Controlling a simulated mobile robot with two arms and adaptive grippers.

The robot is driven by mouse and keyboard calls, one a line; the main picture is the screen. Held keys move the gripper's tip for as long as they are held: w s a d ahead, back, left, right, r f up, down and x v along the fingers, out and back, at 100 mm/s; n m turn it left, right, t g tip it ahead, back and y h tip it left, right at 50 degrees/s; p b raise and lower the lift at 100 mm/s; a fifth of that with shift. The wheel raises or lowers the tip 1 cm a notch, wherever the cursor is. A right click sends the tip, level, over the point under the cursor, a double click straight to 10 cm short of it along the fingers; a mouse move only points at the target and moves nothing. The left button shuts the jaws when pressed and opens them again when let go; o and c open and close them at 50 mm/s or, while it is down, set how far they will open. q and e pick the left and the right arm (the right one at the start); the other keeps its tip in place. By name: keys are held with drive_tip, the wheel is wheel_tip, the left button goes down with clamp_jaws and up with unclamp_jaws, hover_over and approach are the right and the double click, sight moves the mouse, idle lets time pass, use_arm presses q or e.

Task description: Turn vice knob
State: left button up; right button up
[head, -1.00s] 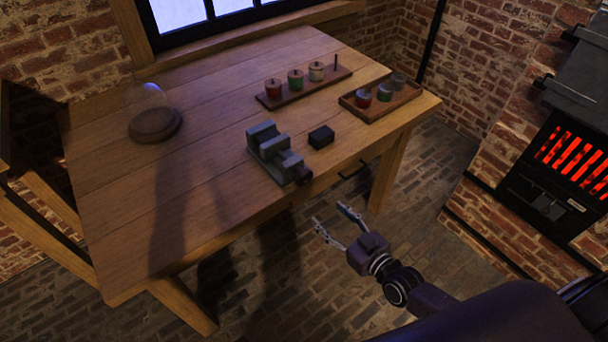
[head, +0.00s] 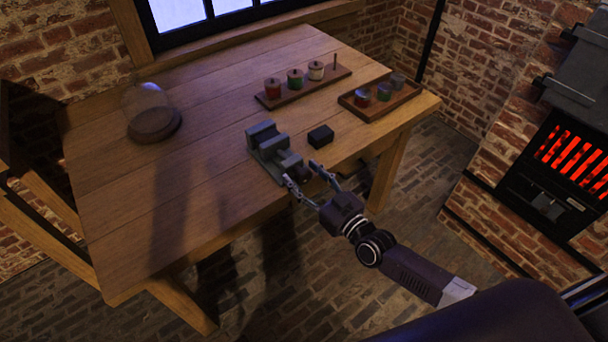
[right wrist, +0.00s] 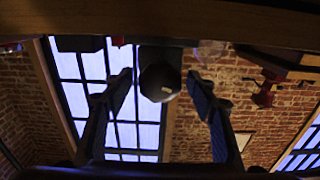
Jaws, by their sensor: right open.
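The grey vice (head: 264,146) stands on the wooden table near its front edge. Its dark round knob (head: 303,174) faces the front edge, partly hidden in the head view. My right gripper (head: 301,173) is open at the table edge, with its fingertips on either side of the knob. In the right wrist view the knob (right wrist: 160,82) shows end-on between the two spread fingers (right wrist: 163,85), with a gap on each side. The knob carries a small pale mark. My left gripper is not in view.
A small black block (head: 321,136) lies right of the vice. A rack with several jars (head: 337,78) and a tray with small jars (head: 345,101) stand farther back. A glass dome on a wooden base (head: 154,124) is at the left. The table's left middle is clear.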

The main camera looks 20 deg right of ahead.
drive_tip(key=shift+c, duration=0.6)
drive_tip(key=c, duration=1)
drive_tip(key=shift+m, duration=0.7)
drive_tip(key=shift+c, duration=0.2)
drive_tip(key=o, duration=1.2)
drive_tip(key=shift+c, duration=0.2)
drive_tip(key=v, duration=1.2)
